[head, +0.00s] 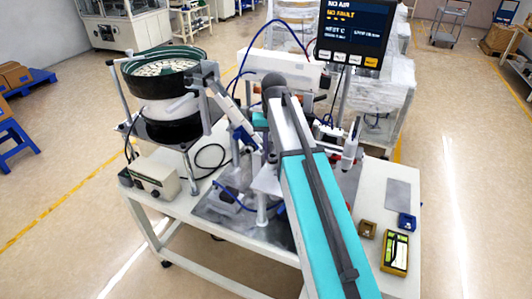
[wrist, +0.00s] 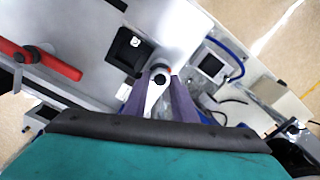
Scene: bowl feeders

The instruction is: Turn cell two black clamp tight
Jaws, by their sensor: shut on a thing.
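In the wrist view my gripper (wrist: 158,92) has its two purple-grey fingers on either side of a clamp (wrist: 153,98). The clamp shows as a pale lever with a round dark head and a reddish ring at its top. The gripper is shut on it. In the head view my teal arm covers the middle of the bench, so the gripper and clamp are hidden there. I cannot read any cell label or tell how tight the clamp is.
A red-handled part (wrist: 45,58) lies left of the clamp. Black square blocks sit at upper left (wrist: 122,50) and right (wrist: 211,65). A yellow meter (head: 395,253) lies at right.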

